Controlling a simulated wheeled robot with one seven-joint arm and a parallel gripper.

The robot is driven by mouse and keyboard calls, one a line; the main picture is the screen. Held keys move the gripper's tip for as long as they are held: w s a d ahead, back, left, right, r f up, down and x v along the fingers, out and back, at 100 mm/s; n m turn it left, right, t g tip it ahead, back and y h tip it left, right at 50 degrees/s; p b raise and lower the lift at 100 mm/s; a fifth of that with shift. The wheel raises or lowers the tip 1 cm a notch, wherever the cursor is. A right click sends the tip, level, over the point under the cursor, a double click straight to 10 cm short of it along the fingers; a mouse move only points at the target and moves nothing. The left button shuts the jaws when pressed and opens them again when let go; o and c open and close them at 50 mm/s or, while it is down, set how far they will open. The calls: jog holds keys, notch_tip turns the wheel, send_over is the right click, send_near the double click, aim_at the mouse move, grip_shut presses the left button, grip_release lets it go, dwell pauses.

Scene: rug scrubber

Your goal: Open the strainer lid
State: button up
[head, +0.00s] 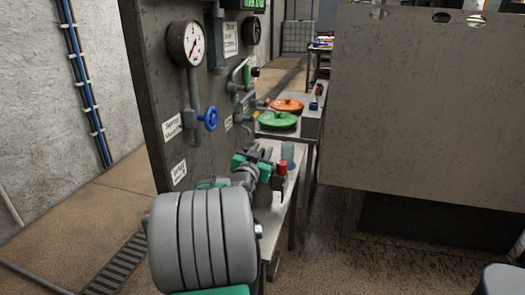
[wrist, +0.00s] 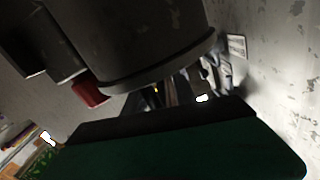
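No part is clearly marked as the strainer lid. A green round lid-like piece (head: 278,120) and an orange one (head: 287,104) lie on a grey unit beyond my arm; I cannot tell whether either is the strainer lid. My gripper (head: 264,156) is over the low bench, in front of them and apart from them. A red piece (head: 282,167) shows beside it. In the wrist view a dark round body (wrist: 140,45) fills the top and a red block (wrist: 90,93) is at its lower left. The fingertips are not clear.
A dark panel on the left carries a gauge (head: 188,44), a blue handwheel (head: 210,119) and pipes. A narrow bench (head: 285,195) stands along it. A large grey panel (head: 425,110) closes off the right. Open floor lies between bench and panel.

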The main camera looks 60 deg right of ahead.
jog(key=shift+w+d, duration=0.1)
jog(key=shift+d, duration=0.4)
grip_shut()
jog(key=shift+r, duration=0.1)
dwell(1.0)
